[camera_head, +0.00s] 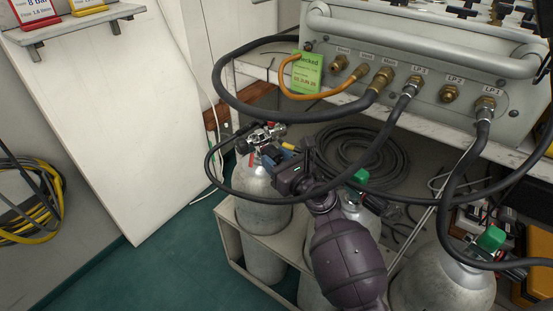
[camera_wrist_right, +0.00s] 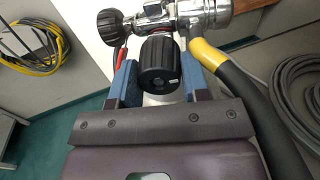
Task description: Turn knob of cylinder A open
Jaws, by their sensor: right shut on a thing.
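A grey cylinder (camera_head: 258,185) with a chrome valve (camera_head: 262,136) stands in the rack at left; I see no letter on it. My right gripper (camera_head: 278,162) reaches its valve from the front right. In the right wrist view, the blue fingers of my right gripper (camera_wrist_right: 160,84) are shut on a black ribbed knob (camera_wrist_right: 157,62), one finger on each side. The chrome valve body (camera_wrist_right: 155,15) runs behind it, with a second black knob (camera_wrist_right: 94,29) at its left end. In the head view, the gripper hides most of the held knob. My left gripper is not in view.
A grey air panel (camera_head: 430,85) with hose ports stands on a shelf above. Black hoses (camera_head: 245,108) loop around my right arm. Other cylinders with green knobs (camera_head: 490,239) stand to the right. A white board (camera_head: 115,110) and open green floor (camera_head: 165,265) lie left.

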